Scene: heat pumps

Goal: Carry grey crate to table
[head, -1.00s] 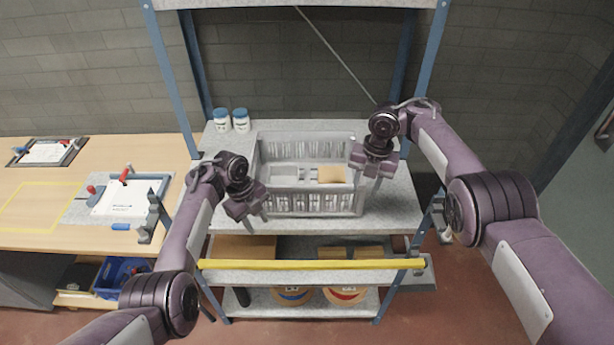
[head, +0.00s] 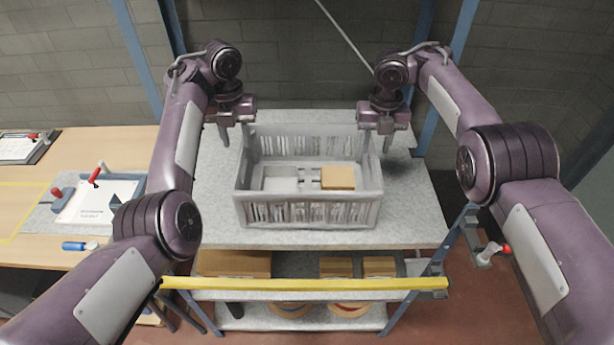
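The grey crate (head: 308,214) stands upright on the grey speckled shelf top in front of me. Inside it are a tan block (head: 338,178) on the right and a light grey piece (head: 280,179) on the left. My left gripper (head: 235,138) points down at the crate's far left corner, fingers apart. My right gripper (head: 375,142) points down at the far right corner, fingers apart. I cannot tell whether either touches the crate wall. The wooden table (head: 125,150) is at the left, partly hidden by my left arm.
The shelf top (head: 408,225) has bare room around the crate. A yellow bar (head: 305,283) runs along the lower shelf's front, with boxes (head: 235,263) behind. The table holds a clipboard (head: 95,200), a blue cylinder (head: 78,246) and a yellow taped outline (head: 22,215). Blue posts (head: 448,85) flank the shelf.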

